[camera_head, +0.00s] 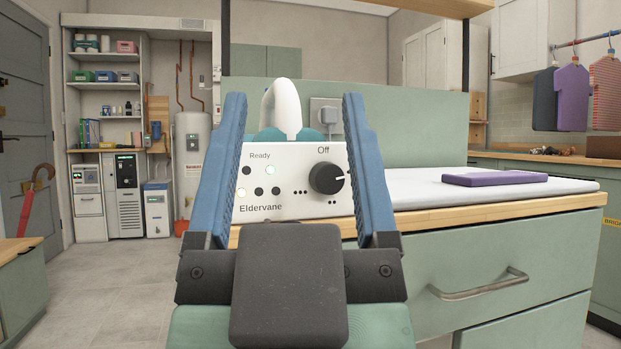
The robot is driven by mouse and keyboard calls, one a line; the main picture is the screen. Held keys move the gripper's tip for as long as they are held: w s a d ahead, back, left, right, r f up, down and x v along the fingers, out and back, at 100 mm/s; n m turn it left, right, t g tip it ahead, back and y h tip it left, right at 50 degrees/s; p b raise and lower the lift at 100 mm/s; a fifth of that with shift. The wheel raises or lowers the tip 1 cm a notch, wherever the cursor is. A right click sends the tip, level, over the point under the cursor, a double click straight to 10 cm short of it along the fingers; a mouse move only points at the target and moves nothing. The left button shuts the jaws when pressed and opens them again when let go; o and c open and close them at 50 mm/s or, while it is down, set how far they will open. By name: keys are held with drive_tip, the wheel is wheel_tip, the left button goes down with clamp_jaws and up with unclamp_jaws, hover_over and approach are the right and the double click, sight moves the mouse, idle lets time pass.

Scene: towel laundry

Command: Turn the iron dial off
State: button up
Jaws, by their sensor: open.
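The iron dial (326,178) is a round black knob on the right of a white control panel (285,207) marked "Eldervane". Its white pointer line points right and slightly up, away from the word "Off" above the knob. A small light under "Ready" looks pale green, and a lower-left one looks pale yellow. The white and teal iron (284,106) stands behind the panel. My gripper (294,97) is open, with blue fingers framing the panel on its left and right. Nothing is between the fingers in contact that I can see. The depth gap to the panel is hard to tell.
A padded white ironing surface (420,195) with a folded purple towel (494,179) lies right of the panel. Below are green drawers with a metal handle (480,286). A wall socket with a plug (326,113) is behind. The floor at left (110,285) is clear.

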drive_tip(key=w+r+g+p, duration=0.2)
drive_tip(key=w+r+p, duration=0.1)
drive_tip(key=r+p, duration=1.55)
drive_tip(key=w+r+g+p, duration=0.3)
drive_tip(key=w+r+p, duration=0.2)
drive_tip(key=p, duration=1)
drive_tip(key=m+g+y+p, duration=0.5)
drive_tip(key=m+p, duration=1.3)
drive_tip(key=m, duration=1.3)
approach(331, 177)
drive_tip(key=x, duration=0.8)
drive_tip(key=shift+w+a, duration=0.1)
drive_tip(key=shift+w, duration=0.1)
